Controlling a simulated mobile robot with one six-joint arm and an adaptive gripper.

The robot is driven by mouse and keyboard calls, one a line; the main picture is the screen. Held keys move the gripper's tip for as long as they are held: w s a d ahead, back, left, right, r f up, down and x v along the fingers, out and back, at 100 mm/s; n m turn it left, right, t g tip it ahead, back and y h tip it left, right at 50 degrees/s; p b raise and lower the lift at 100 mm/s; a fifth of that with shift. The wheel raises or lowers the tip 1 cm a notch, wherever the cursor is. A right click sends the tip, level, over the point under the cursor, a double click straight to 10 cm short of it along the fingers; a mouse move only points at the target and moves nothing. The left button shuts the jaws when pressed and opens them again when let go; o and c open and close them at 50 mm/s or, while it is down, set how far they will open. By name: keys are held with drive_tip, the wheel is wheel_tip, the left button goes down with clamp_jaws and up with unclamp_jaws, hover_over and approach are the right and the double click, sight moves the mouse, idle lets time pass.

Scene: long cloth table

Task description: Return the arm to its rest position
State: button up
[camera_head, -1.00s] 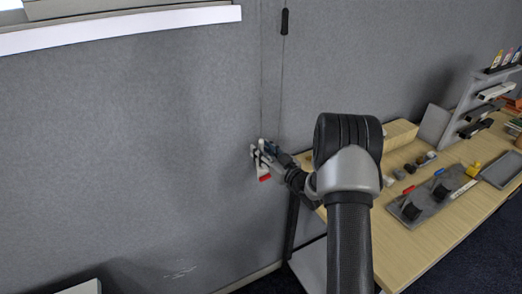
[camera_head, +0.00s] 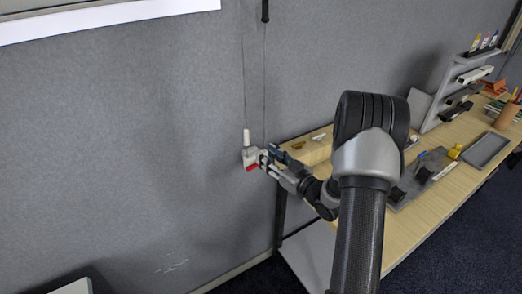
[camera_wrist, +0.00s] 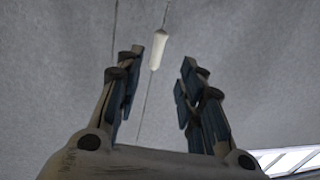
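My gripper (camera_wrist: 159,68) is open in the wrist view. Its two dark-padded fingers stand apart with nothing clasped between them. A white cord pull (camera_wrist: 158,50) shows beyond the gap between the fingertips. In the head view my gripper (camera_head: 264,159) is at the end of my arm, close to the grey wall and past the table's left end. The white pull (camera_head: 246,137) appears just above and left of it. A small pale piece with a red part (camera_head: 252,168) shows beside the fingers; I cannot tell what it belongs to.
The wooden table (camera_head: 432,207) runs along the wall at right, with a grey tray (camera_head: 487,151), a rack (camera_head: 447,98) and small items. A black cord pull (camera_head: 265,10) hangs above my gripper. The wall at left is mostly bare.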

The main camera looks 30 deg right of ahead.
wheel_tip(320, 180, up, 7)
drive_tip(key=w+a+g+h, duration=0.2)
drive_tip(key=g+h, duration=0.1)
drive_tip(key=s+a+r+m+g+h, duration=0.1)
drive_tip(key=s+a+r+g+h, duration=0.25)
drive_tip(key=s+r, duration=0.25)
drive_tip(key=s+a+g+y, duration=0.1)
drive_tip(key=s+a+g, duration=0.1)
drive_tip(key=s+a, duration=0.3)
drive_tip(key=s+a+g+y, duration=0.1)
drive_tip(key=s+a, duration=0.4)
drive_tip(key=s, duration=0.9)
drive_tip(key=s+a+m+g+y, duration=0.1)
drive_tip(key=s+a+g, duration=0.2)
drive_tip(key=s+a, duration=0.3)
drive_tip(key=s, duration=0.3)
drive_tip(key=shift+s, duration=0.15)
drive_tip(key=shift+a+g, duration=0.1)
drive_tip(key=shift+g, duration=0.15)
